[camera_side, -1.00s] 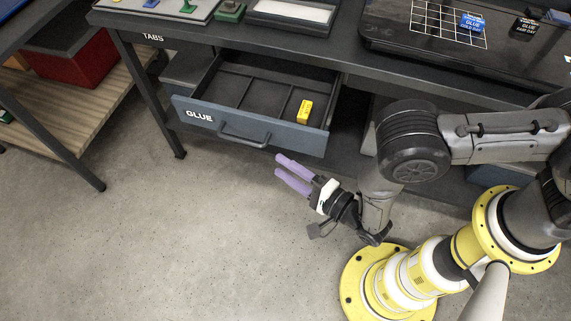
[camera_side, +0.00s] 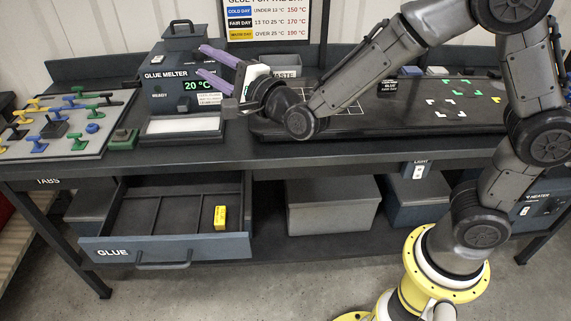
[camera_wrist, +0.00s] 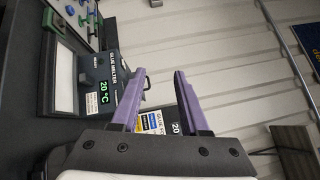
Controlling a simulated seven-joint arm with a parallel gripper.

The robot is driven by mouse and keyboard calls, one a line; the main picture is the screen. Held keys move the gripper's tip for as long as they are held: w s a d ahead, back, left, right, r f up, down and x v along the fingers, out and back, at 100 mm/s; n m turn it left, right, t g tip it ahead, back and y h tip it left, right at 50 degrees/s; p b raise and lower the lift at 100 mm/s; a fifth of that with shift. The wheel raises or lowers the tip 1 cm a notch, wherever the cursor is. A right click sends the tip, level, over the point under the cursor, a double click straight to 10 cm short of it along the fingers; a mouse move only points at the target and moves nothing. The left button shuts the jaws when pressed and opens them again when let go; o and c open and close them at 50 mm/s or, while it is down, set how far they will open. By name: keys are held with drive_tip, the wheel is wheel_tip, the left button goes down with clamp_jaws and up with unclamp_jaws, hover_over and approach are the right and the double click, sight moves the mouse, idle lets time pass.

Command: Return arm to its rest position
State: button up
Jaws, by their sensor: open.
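My gripper (camera_side: 203,61) is raised above the bench in the side view, its two purple fingers apart and pointing left in front of the glue melter (camera_side: 165,85). Nothing shows between the fingers. In the wrist view my gripper (camera_wrist: 159,74) also shows spread, empty fingers, with the melter (camera_wrist: 112,75) beyond, turned on its side. The GLUE drawer (camera_side: 190,247) is pulled open below the bench. A yellow block (camera_side: 220,217) lies in its right compartment.
The melter display reads 20 °C. A board of coloured tabs (camera_side: 60,128) lies at the bench's left. A dark panel (camera_side: 450,120) with a white grid lies right, partly behind my arm. Grey bins (camera_side: 330,205) stand on the shelf below. The floor in front is clear.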

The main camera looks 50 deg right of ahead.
drive_tip(key=s+d+r+n+g, duration=0.2)
drive_tip(key=s+d+r+n, duration=0.25)
drive_tip(key=s, duration=0.25)
drive_tip(key=s+d+r+n+g, duration=0.2)
drive_tip(key=s+d+r+n, duration=0.15)
drive_tip(key=s+d, duration=0.25)
drive_tip(key=s+d+f+n+g, duration=0.1)
drive_tip(key=s+f+n+g, duration=0.4)
drive_tip(key=s+f, duration=0.3)
drive_tip(key=s+d+f+n+g, duration=0.1)
drive_tip(key=s+f+n+g, duration=0.3)
drive_tip(key=s+f+n, duration=0.3)
drive_tip(key=s+f, duration=0.1)
drive_tip(key=s, duration=0.4)
drive_tip(key=shift+s+d+g+h, duration=0.2)
drive_tip(key=shift+s+g+h, duration=0.1)
drive_tip(key=shift+s+g, duration=0.1)
